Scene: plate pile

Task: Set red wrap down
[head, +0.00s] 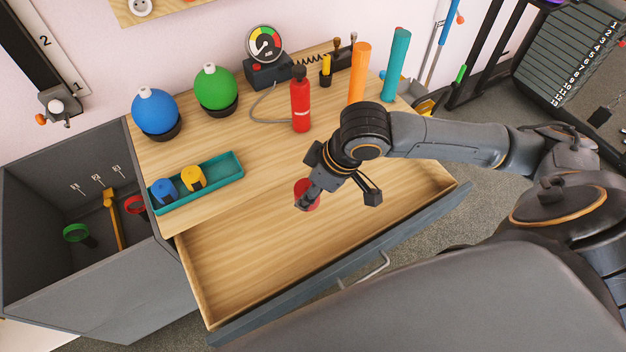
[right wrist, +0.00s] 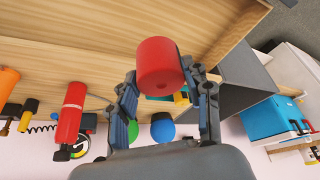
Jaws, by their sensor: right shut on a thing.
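The red wrap (head: 307,191) is a short red cylinder, held in my right gripper (head: 311,193) above the open drawer near the tabletop's front edge. In the right wrist view the red wrap (right wrist: 158,64) sits between the two fingers of the right gripper (right wrist: 162,76), which is shut on it. The gripper hides part of it in the head view. A teal tray (head: 228,168) on the tabletop's left holds a blue wrap (head: 163,190) and a yellow wrap (head: 193,178), with bare room at its right end. My left gripper is not in view.
The wooden drawer (head: 240,275) is pulled out and looks empty. Blue (head: 155,111) and green (head: 215,89) balls, a gauge (head: 265,44), a red extinguisher-like bottle (head: 300,103), and orange (head: 359,72) and teal (head: 397,66) rolls stand behind. A grey bin (head: 60,285) is at left.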

